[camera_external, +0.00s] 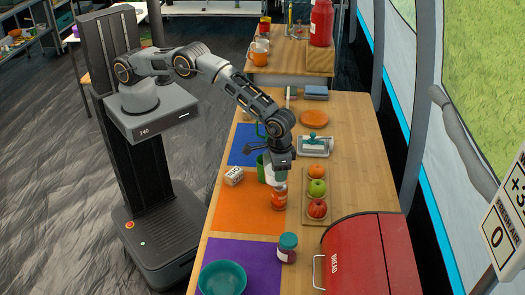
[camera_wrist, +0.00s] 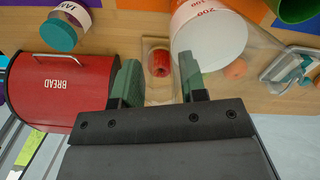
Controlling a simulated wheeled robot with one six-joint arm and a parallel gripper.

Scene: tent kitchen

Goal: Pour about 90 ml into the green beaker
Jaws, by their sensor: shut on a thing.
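A green vessel (camera_wrist: 297,9), probably this beaker, is cut off at the top right of the wrist view. My gripper (camera_external: 279,170) is low over the table and shut on a measuring vessel. In the wrist view this vessel shows a white round inside (camera_wrist: 212,45) and red 100 and 200 marks, with my right finger across its rim. My gripper also shows there (camera_wrist: 158,75). The vessel's lower part is hard to make out.
A wooden tray (camera_external: 308,214) with an orange and apples lies to the right. A red bread bin (camera_external: 365,258), a lidded jar (camera_external: 287,248) and a teal bowl (camera_external: 222,278) are nearer. A small white carton (camera_external: 234,176) is left. An orange plate (camera_external: 314,118) lies farther back.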

